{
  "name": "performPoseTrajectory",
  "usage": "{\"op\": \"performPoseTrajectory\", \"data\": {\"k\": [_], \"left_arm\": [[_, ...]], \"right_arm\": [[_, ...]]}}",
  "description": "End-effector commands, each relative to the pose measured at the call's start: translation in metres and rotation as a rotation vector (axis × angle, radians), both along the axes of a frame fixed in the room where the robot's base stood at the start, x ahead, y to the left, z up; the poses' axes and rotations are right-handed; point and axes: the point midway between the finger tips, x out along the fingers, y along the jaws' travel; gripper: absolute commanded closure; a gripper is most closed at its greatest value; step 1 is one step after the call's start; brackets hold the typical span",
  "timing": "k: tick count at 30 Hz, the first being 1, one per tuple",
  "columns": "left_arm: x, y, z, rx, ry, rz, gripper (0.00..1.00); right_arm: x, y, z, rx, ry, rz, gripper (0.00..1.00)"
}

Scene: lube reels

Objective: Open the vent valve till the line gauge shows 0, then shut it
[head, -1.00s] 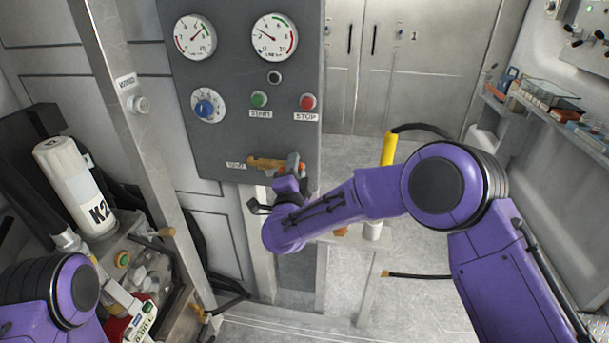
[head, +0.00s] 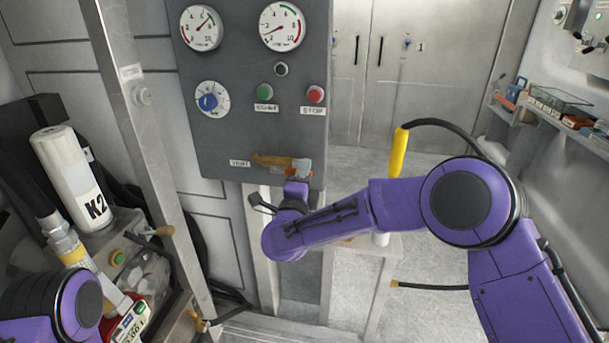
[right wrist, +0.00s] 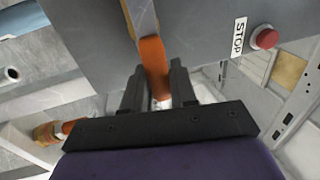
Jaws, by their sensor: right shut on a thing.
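The vent valve (head: 272,160) is a brass body with an orange lever, low on the grey panel beside a small label. My right gripper (head: 298,180) is at the lever end, below the panel's lower right part. In the right wrist view the orange lever (right wrist: 154,62) lies between the two dark fingers (right wrist: 158,88), which are shut on it. The line gauge (head: 282,26) is the right-hand dial; its needle points left and slightly down, at a low reading above the scale's bottom end. My left gripper is out of view.
The left dial (head: 202,28) has its needle pointing up and right. A blue knob (head: 208,101), green start button (head: 264,92) and red stop button (head: 316,94) sit above the valve. A yellow-handled hose (head: 399,152) stands right of the panel.

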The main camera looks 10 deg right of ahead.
Motion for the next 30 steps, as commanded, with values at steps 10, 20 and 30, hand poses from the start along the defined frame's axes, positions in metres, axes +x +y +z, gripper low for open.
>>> {"op": "performPoseTrajectory", "data": {"k": [10, 20, 30], "left_arm": [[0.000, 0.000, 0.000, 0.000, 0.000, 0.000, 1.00], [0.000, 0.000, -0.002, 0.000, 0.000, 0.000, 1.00], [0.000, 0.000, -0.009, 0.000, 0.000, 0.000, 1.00]], "right_arm": [[-0.001, 0.001, -0.002, 0.001, 0.004, 0.001, 0.55], [-0.008, 0.005, -0.004, -0.001, 0.004, 0.003, 0.55], [-0.077, 0.033, -0.019, -0.004, 0.004, 0.005, 0.55]]}}
